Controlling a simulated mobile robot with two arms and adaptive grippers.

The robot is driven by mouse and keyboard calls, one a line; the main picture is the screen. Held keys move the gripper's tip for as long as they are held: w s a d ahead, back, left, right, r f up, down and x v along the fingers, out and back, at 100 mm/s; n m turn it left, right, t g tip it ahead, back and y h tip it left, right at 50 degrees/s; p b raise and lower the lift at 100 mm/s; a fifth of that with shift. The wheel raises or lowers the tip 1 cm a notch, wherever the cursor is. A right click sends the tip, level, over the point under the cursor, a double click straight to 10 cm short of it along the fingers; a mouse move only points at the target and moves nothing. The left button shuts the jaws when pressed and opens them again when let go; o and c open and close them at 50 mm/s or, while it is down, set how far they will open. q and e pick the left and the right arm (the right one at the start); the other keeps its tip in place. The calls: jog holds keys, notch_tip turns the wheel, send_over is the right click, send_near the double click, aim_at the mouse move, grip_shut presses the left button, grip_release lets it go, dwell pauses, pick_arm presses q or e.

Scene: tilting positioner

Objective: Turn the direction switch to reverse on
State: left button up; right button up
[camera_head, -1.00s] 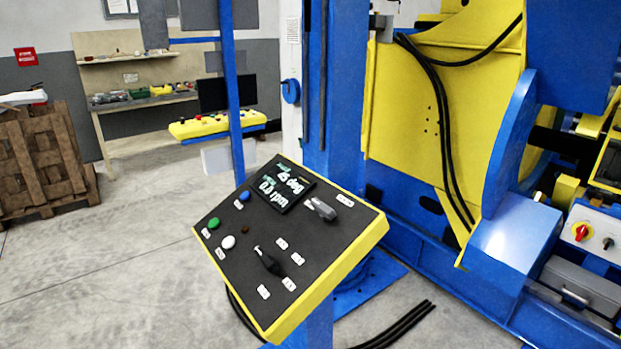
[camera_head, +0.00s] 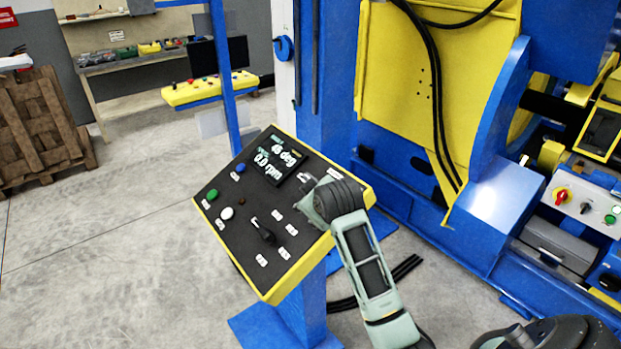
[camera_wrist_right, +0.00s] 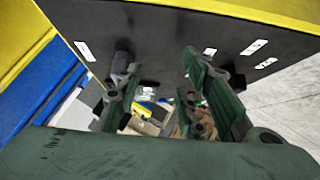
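The control panel (camera_head: 290,262) is a sloped black face with a yellow edge. It carries a black rotary switch (camera_head: 264,234) at lower middle with small labels around it. A grey switch handle (camera_head: 303,178) sits below the display, mostly hidden by my right gripper (camera_head: 309,194), which is at the panel's upper right. In the wrist view the grey handle (camera_wrist_right: 123,62) shows close to the left finger, and the fingers are apart; contact cannot be told. Label text is too small to read, so I cannot tell which switch sets direction. My left gripper is out of view.
The panel also has a display (camera_head: 272,160) and green (camera_head: 212,194), white (camera_head: 226,213) and blue (camera_head: 240,168) buttons. The large blue and yellow positioner (camera_head: 410,90) stands behind and right. The floor left of the panel is clear.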

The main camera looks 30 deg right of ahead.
send_near(315, 179)
notch_tip(315, 179, down, 3)
jog(key=w, duration=0.2)
jog(key=shift+t, duration=0.4)
jog(key=x, duration=0.2)
jog(key=p+x, duration=0.1)
jog(key=x, duration=0.1)
jog(key=p+x, duration=0.1)
jog(key=shift+w, duration=0.6)
jog(key=shift+x, duration=0.85)
jog(key=shift+c, duration=0.5)
jog(key=shift+d, duration=0.1)
grip_shut()
